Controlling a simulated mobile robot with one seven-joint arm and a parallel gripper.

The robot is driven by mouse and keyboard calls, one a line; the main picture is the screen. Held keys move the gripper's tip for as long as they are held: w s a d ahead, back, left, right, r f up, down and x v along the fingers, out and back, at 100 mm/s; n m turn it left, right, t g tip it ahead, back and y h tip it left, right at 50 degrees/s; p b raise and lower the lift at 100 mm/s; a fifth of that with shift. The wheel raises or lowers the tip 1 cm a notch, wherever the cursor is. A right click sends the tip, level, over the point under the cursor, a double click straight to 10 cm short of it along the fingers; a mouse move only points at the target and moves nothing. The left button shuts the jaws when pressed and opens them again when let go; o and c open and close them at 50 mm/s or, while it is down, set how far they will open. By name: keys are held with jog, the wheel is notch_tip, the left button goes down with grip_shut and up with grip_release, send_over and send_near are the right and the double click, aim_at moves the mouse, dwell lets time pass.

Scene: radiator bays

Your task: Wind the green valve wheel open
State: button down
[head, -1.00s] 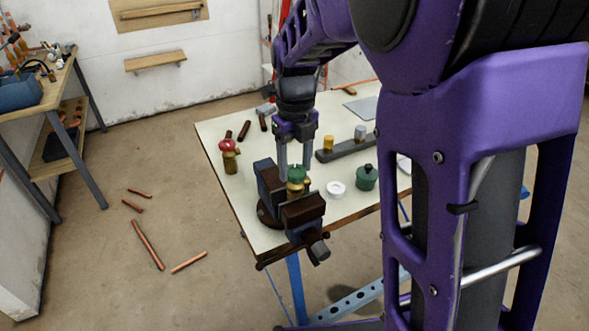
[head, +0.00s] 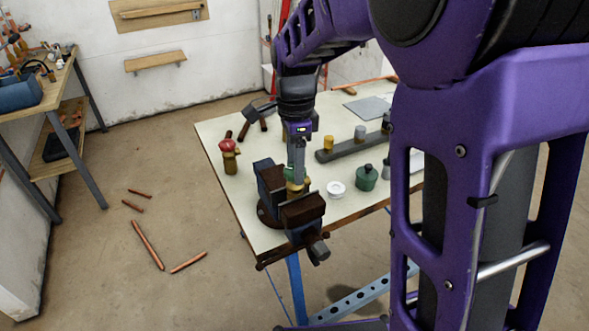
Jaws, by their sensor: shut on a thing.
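The brass valve (head: 297,188) with the green wheel (head: 290,173) is held in the dark vise (head: 271,185) at the table's near left corner. My gripper (head: 297,173) comes down on the wheel from above. Its fingers are seen nearly edge-on, one in front of the other, and are shut on the green wheel. They hide most of the wheel, with only a little green showing at the left. A second brass valve with a red wheel (head: 228,147) stands apart on the table to the left.
The white table (head: 260,238) also carries a white round part (head: 336,188), a green lidded pot (head: 366,178) and a dark rack (head: 352,149). Dark tubes lie behind. Copper pipes (head: 147,245) lie on the floor. A workbench (head: 45,93) stands at the left.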

jog(key=n, duration=0.4)
jog(key=shift+s+f, duration=0.1)
jog(key=shift+f, duration=0.05)
jog(key=n, duration=0.8)
jog(key=shift+f, duration=0.1)
jog(key=n, duration=0.4)
jog(key=shift+s+n, duration=0.1)
jog(key=shift+n, duration=0.3)
jog(key=shift+c, duration=1.6)
grip_release()
